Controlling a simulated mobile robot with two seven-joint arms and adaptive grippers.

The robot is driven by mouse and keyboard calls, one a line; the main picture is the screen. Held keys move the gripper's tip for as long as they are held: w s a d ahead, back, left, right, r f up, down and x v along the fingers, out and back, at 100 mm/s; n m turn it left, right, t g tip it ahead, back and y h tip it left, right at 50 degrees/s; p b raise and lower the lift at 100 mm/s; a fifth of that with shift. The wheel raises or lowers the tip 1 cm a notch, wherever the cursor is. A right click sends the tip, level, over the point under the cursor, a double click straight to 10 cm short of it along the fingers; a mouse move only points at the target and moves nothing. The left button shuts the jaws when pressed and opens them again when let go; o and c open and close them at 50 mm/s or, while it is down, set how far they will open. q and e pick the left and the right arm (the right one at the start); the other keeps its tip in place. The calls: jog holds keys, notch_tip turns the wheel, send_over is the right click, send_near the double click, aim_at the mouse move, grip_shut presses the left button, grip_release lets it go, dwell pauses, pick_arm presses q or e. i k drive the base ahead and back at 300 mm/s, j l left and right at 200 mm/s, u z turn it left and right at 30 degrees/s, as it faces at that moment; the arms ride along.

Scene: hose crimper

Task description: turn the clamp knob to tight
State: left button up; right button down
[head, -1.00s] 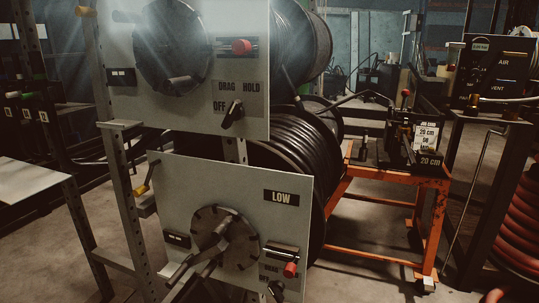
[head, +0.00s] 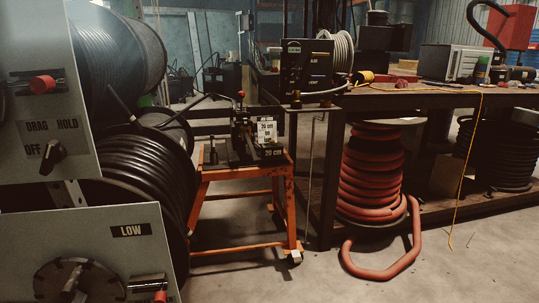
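A black machine (head: 243,135) with a small red-tipped upright lever and a white label stands on an orange cart (head: 240,195) in the middle of the head view. A black pointer knob (head: 53,156) sits on the upper grey panel (head: 25,110) at the left, near the words DRAG, HOLD and OFF. Neither of my grippers is in view.
A lower grey panel (head: 100,240) marked LOW stands at the left, before reels of black hose (head: 135,175). A workbench (head: 430,98) fills the right, with coiled red hose (head: 372,180) beneath. A red hose end (head: 385,272) lies on the floor (head: 275,285). The floor in front is open.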

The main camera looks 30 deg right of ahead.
aim_at(243, 116)
jog(key=z, duration=0.25)
jog(key=i+l+z, duration=0.45)
jog(key=z, duration=0.2)
jog(key=i+l+z, duration=0.1)
jog(key=i+z, duration=0.25)
